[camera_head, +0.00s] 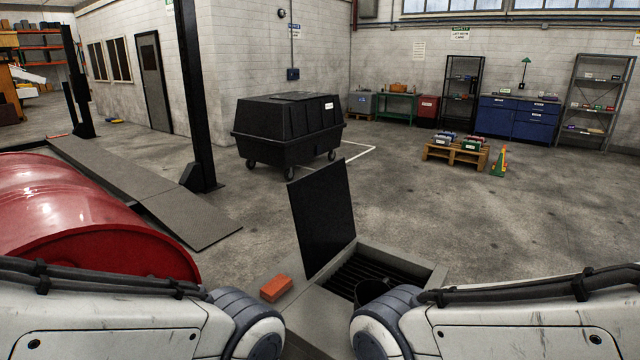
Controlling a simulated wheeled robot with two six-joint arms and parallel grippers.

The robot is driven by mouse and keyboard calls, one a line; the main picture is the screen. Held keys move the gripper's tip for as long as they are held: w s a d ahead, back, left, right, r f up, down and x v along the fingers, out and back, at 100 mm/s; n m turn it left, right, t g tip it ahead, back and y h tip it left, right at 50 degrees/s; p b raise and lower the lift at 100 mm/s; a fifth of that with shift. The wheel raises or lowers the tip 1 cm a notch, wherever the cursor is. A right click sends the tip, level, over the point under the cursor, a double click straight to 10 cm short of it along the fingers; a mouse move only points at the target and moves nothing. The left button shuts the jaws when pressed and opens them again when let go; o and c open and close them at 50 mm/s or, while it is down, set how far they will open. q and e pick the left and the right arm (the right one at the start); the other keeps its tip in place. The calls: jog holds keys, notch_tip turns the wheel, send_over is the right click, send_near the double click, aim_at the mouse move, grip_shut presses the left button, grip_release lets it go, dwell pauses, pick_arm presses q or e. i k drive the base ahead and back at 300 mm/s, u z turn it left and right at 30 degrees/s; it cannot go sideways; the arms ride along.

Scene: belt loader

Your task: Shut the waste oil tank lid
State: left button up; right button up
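The waste oil tank (425,276) is a low grey box just ahead of me. Its dark lid (321,212) stands raised on the tank's left side, tilted open. Black slats (362,272) show inside the opening, with a dark round container (373,290) at the near part, partly hidden by my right arm. My two arms come in from the lower left and lower right. Their grippers are outside the picture, so I cannot see whether they are open or shut.
An orange brick-like block (275,288) lies to the left of the tank. A large red drum (85,215) and a ramp (190,215) are at the left. A black wheeled bin (270,150) stands beyond. Floor is clear to the right of the tank.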

aim_at(321, 207)
jog(key=z, duration=1.45)
jog(key=i, duration=5.5)
jog(key=u, duration=3.15)
jog(key=i, duration=2.35)
